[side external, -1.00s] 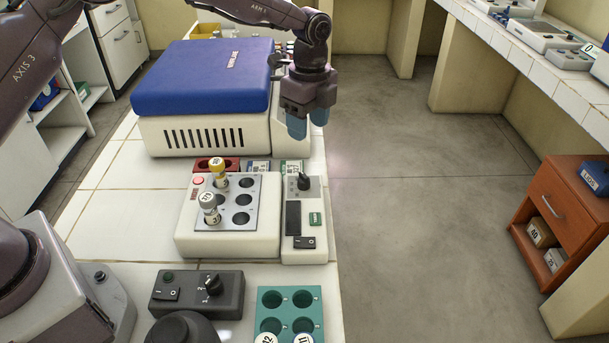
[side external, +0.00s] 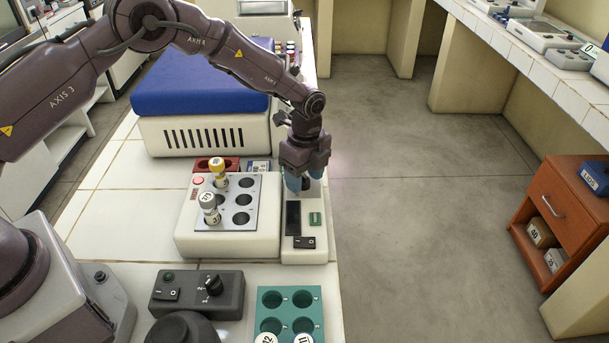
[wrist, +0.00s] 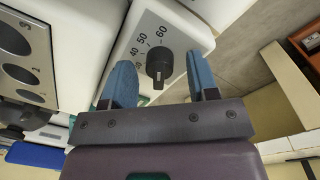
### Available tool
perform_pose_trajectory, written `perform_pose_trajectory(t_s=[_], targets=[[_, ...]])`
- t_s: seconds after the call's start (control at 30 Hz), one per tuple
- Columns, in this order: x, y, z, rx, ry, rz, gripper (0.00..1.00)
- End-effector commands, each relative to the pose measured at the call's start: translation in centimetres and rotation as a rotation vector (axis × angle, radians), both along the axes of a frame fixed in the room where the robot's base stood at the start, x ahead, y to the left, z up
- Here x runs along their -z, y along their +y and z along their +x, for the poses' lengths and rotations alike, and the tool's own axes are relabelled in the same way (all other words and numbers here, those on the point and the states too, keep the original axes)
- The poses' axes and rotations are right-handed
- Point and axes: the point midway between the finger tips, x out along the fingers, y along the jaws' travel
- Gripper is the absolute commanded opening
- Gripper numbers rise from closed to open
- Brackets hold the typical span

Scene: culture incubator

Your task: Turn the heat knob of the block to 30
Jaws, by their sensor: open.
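The block (side external: 188,243) is a white unit with a grey plate of round wells and a control strip on its right side. Two vials, one yellow-capped (side external: 217,166) and one grey-capped (side external: 208,201), stand in its wells. The black heat knob (wrist: 159,66) is at the far end of the strip; the wrist view shows it beside a dial printed with numbers up to 60, some partly hidden. My gripper (side external: 306,185) is over the knob, which it mostly hides in the side view. Its blue fingers (wrist: 163,82) are open, one on each side of the knob, with gaps.
A blue-lidded machine (side external: 201,92) stands behind the block, close to my wrist. A black control box (side external: 196,293) and a green rack (side external: 290,299) are in front. The bench edge drops to the floor on the right.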

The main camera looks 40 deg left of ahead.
Motion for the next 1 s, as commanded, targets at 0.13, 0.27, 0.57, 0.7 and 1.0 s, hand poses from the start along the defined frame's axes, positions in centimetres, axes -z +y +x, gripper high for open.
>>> perform_pose_trajectory(t_s=[0.13, 0.27, 0.57, 0.7, 1.0], targets=[[0.31, -0.01, 0.0, 0.0, -0.001, 0.0, 0.54], [0.28, -0.01, 0.01, 0.0, -0.001, 0.0, 0.54], [0.25, -0.02, 0.0, -0.001, -0.001, -0.001, 0.05], [0.23, -0.02, 0.0, -0.006, -0.001, -0.001, 0.05], [0.21, 0.0, 0.01, -0.107, 0.0, -0.001, 0.05]])
